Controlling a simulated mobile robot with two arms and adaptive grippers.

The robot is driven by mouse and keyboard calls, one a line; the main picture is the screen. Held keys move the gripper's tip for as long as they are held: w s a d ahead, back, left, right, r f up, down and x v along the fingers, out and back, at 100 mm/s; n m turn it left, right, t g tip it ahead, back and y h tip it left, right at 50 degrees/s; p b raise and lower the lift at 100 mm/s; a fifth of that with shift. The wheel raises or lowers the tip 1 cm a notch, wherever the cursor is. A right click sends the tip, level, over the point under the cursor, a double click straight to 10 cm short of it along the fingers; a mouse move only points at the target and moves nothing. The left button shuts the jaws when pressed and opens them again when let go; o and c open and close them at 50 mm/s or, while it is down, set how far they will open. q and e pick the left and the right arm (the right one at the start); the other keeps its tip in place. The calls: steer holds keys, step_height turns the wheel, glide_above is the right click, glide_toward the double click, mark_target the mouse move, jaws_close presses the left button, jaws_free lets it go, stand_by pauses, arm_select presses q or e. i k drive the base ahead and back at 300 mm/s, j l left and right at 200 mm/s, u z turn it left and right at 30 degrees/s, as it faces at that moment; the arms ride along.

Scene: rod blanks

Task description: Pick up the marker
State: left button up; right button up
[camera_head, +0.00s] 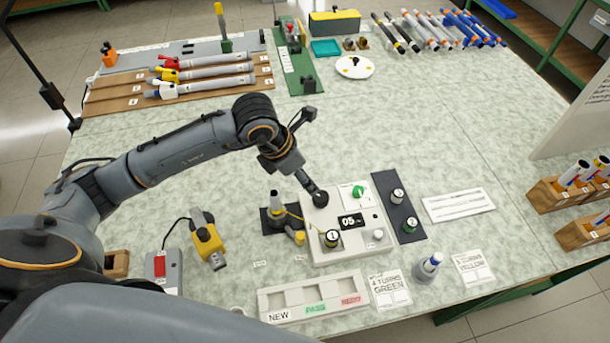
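No single object is clearly identifiable as the marker. One marker-like object (275,204), dark with a yellowish band, stands upright on a dark base left of the white device. Another upright stick (221,24), yellow above and green below, stands at the back left. A short grey-white cylinder with a bluish top (428,267) stands at the front right. My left gripper (318,197) is over the back left part of the white device (325,249), right of the dark-based object. Its fingers are small and dark, so their opening is unclear. My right gripper is out of view.
The device carries a display (351,222), a green knob (358,191) and a numbered cylinder (332,239). A yellow tool (208,240) lies to the left. A sorting tray (312,298) is in front. Rods lie on a brown rack (125,101).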

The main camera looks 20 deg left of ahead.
mark_target(437, 257)
steer(key=k+l, duration=0.25)
steer(key=k, duration=0.2)
steer(key=k+l, duration=0.3)
steer(key=k, duration=0.2)
steer(key=k+l, duration=0.25)
steer(key=k, duration=0.2)
